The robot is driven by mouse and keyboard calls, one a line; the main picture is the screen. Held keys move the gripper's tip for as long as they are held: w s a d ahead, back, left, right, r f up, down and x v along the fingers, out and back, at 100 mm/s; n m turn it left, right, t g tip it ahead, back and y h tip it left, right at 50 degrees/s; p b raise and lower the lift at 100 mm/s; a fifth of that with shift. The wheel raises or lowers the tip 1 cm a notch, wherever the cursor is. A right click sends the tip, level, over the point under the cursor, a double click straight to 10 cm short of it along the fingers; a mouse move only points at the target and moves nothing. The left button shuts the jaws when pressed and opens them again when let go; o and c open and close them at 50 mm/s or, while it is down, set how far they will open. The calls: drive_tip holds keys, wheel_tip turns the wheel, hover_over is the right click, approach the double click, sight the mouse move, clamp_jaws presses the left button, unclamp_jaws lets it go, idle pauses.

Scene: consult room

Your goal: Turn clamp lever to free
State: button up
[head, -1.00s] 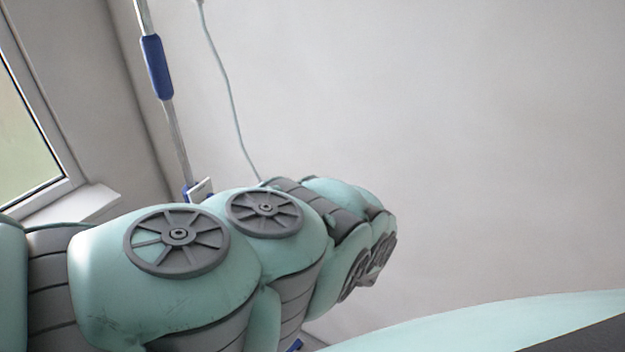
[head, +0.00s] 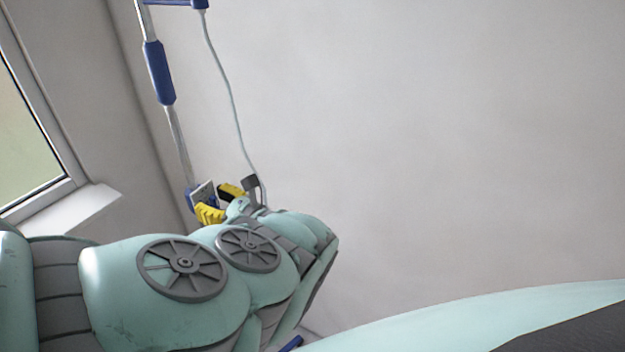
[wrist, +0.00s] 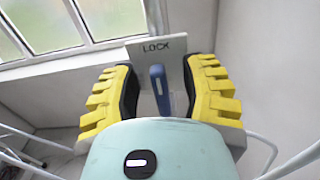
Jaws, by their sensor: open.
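The clamp lever (wrist: 160,92) is blue and stands roughly upright in the wrist view, in front of a grey plate (wrist: 157,48) marked LOCK. My gripper (wrist: 160,80) is open, with one yellow finger on each side of the lever. Gaps show between the fingers and the lever; its lower end is hidden by my gripper's body. In the head view my gripper (head: 220,205) is beside the blue and grey clamp on the pole, and my arm hides part of this area. The plate (head: 203,194) shows there, but the lever cannot be made out.
A silver pole with a blue sleeve (head: 158,72) rises above the clamp. A pale cable (head: 229,88) hangs beside it. A window (head: 30,130) with a white sill (head: 75,205) is at left. The wall at right is bare.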

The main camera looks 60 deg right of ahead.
clamp_jaws()
